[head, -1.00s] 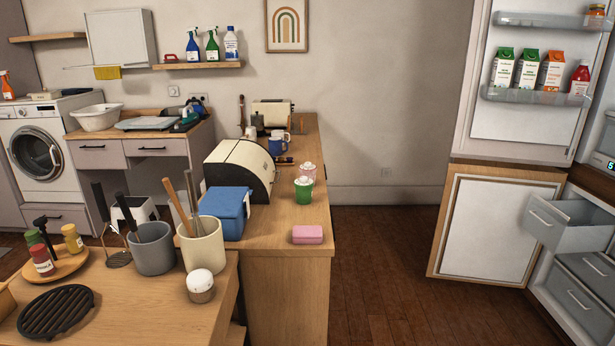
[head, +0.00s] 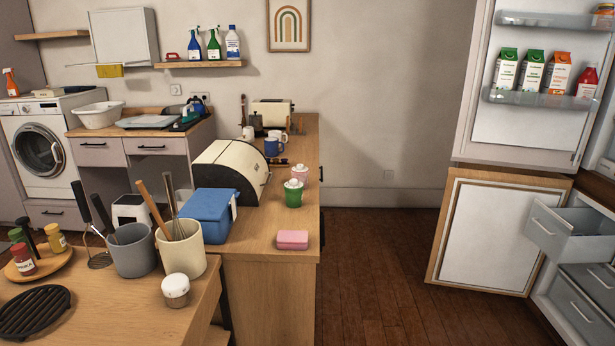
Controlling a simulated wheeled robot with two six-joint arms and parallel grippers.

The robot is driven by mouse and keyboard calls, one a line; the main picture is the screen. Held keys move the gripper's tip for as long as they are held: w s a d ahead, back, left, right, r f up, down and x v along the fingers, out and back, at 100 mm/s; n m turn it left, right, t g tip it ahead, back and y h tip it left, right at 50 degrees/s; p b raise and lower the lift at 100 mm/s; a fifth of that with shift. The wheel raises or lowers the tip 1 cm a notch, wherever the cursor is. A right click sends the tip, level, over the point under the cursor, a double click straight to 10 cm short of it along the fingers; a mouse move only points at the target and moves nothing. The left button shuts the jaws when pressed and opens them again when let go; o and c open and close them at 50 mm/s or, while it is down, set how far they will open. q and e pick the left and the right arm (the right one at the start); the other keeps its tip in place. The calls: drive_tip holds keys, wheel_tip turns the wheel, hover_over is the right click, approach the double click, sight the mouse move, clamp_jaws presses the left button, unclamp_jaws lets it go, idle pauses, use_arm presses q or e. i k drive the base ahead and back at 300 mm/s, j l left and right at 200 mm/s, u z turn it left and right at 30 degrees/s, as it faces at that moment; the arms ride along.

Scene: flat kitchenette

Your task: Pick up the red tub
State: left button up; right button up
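No plainly red tub stands out in the head view. A small pink-red tub with a pale lid (head: 300,173) stands on the long wooden counter (head: 270,290). It is just behind a green tub with a white lid (head: 293,194), which hides part of its lower front. A flat pink box (head: 292,240) lies nearer, at the counter's front end. Neither of my grippers is in view.
A blue box (head: 208,214) and a bread bin (head: 228,172) stand left of the tubs. Utensil pots (head: 181,250) crowd the near table. The fridge door (head: 490,235) and a drawer (head: 565,232) are open at right. Floor (head: 385,270) right of the counter is clear.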

sight(302, 176)
drive_tip(key=i+l+u, duration=0.15)
drive_tip(key=l, duration=0.2)
drive_tip(key=i+l+u, duration=0.3)
drive_tip(key=l, duration=0.4)
drive_tip(key=i+l+u, duration=0.15)
drive_tip(key=l, duration=0.25)
drive_tip(key=i+l+u, duration=0.15)
drive_tip(key=l, duration=0.25)
drive_tip(key=i+l+u, duration=0.15)
drive_tip(key=l, duration=0.25)
drive_tip(key=l+u, duration=0.15)
drive_tip(key=l, duration=0.3)
drive_tip(key=i, duration=0.05)
